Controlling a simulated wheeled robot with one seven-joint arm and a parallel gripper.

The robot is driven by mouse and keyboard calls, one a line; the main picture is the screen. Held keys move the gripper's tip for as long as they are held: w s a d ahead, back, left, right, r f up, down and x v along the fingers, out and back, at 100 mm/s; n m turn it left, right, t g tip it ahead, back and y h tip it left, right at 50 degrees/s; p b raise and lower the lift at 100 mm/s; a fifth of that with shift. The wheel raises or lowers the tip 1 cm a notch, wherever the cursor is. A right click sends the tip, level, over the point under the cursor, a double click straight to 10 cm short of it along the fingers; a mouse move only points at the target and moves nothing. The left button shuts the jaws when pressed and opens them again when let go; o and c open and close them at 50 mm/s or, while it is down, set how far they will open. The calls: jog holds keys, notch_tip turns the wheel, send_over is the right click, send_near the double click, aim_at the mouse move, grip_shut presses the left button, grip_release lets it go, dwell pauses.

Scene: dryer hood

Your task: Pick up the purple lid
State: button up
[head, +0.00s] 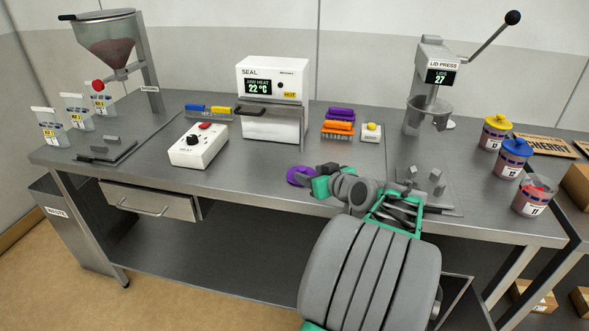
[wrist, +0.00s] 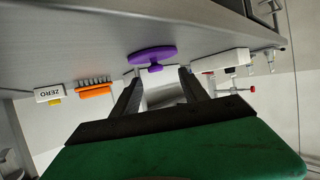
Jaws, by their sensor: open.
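The purple lid (head: 298,175) lies on the grey bench near its front edge, left of my gripper (head: 315,180) in the head view. My gripper partly covers it there. In the wrist view, which is upside down, the purple lid (wrist: 152,54) is a flat disc with a small knob. It sits just beyond and between the fingertips of my gripper (wrist: 158,73). The fingers are apart with nothing held. I cannot tell whether either finger touches the lid.
A lid press (head: 430,90) and several lidded jars (head: 514,157) stand right. Small grey blocks (head: 437,180) lie near my arm.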

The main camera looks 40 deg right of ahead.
aim_at(303, 168)
jog(key=x, duration=0.5)
jog(key=d+p+x, duration=0.1)
jog(key=x, duration=0.1)
jog(key=shift+w, duration=0.15)
jog(key=shift+c, duration=0.3)
grip_shut()
